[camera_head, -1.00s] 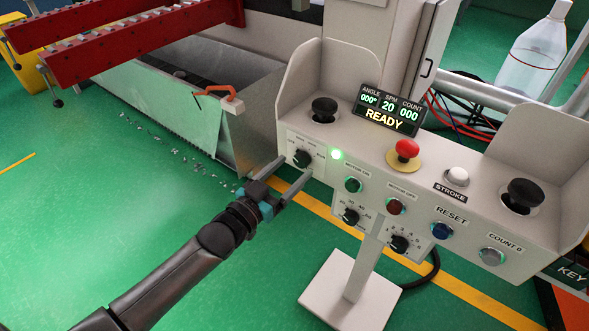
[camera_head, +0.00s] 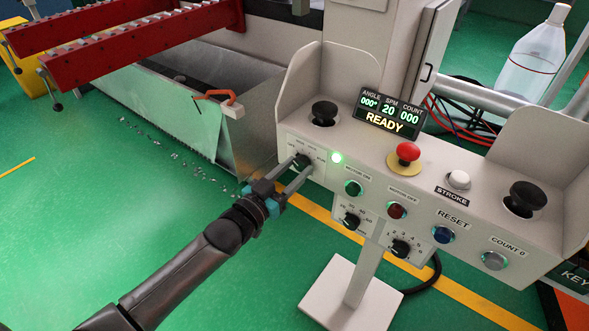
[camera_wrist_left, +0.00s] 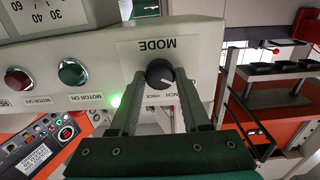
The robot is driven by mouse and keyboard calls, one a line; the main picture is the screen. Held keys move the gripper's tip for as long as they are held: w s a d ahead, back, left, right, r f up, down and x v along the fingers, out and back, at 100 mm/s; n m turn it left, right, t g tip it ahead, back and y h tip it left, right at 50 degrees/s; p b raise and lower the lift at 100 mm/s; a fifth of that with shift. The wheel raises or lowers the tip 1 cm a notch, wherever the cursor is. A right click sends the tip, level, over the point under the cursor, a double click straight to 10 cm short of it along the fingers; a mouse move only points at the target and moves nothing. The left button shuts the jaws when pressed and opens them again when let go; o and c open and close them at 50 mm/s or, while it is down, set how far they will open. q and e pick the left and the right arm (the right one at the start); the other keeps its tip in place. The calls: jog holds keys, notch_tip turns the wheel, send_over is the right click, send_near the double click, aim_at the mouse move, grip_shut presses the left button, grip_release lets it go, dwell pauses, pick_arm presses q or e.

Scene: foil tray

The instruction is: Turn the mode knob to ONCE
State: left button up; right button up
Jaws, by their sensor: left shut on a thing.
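The mode knob (camera_head: 301,161) is a small black round knob on the left of the white control panel's front face. In the left wrist view the knob (camera_wrist_left: 160,73) sits below the upside-down word MODE, and its white mark points to the lower right. My left gripper (camera_head: 299,167) reaches the panel from the lower left. Its two grey fingers are shut on the knob, one on each side; it also shows in the left wrist view (camera_wrist_left: 160,84). My right gripper is out of view.
The panel (camera_head: 330,187) also carries a green motor-on button (camera_head: 353,187), a dark red motor-off button (camera_head: 397,210), two lower dials and a red mushroom button (camera_head: 408,151). The display (camera_head: 388,112) reads READY. A metal bin (camera_head: 240,125) stands left of the panel.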

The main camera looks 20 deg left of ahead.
pick_arm(q)
grip_shut()
